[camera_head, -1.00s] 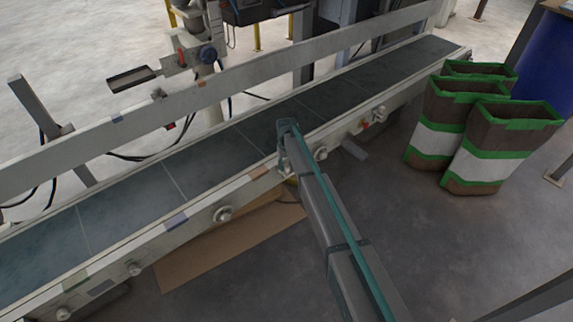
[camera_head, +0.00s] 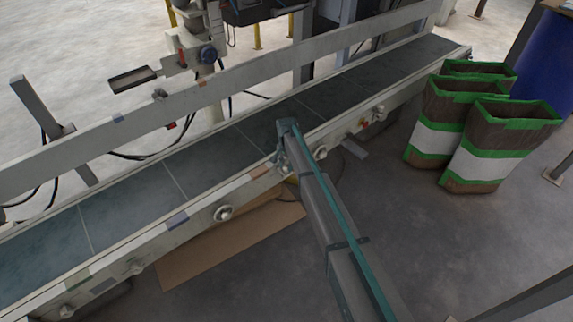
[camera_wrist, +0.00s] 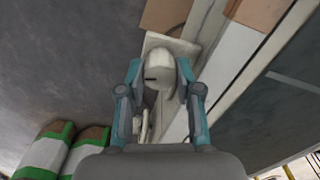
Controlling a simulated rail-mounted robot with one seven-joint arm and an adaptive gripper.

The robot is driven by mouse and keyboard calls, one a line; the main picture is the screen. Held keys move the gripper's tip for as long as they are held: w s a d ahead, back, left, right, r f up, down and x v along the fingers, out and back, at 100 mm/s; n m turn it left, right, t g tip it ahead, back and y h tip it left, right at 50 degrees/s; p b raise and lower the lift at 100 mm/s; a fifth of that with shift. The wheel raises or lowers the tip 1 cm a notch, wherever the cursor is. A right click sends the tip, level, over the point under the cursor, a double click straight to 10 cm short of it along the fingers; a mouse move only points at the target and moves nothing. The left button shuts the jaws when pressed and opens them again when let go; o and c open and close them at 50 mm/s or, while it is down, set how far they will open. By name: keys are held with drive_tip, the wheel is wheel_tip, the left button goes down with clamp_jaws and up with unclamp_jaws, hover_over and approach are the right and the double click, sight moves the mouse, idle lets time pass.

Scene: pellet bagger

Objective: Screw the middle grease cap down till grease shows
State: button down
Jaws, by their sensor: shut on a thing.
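In the wrist view my gripper (camera_wrist: 160,80) has its two fingers on either side of a rounded off-white part (camera_wrist: 159,62) with a dark slot, which I take for the middle grease cap. It is shut on this part, at the near side of the conveyor (camera_head: 214,151). In the head view my gripper (camera_head: 281,156) is at the conveyor's near side rail, and my own arm hides the cap there. I cannot make out any grease.
Rounded fittings (camera_head: 223,213) stick out along the near rail, with another (camera_head: 320,153) just right of my gripper. A cardboard sheet (camera_head: 215,250) lies below the conveyor. Brown, green and white bags (camera_head: 478,150) stand at the right. Open floor lies in front.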

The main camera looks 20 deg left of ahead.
sight(287, 165)
drive_tip(key=shift+m, duration=0.6)
drive_tip(key=c, duration=0.8)
unclamp_jaws()
drive_tip(key=shift+o, duration=0.2)
drive_tip(key=shift+r, duration=0.1)
wheel_tip(287, 165, up, 12)
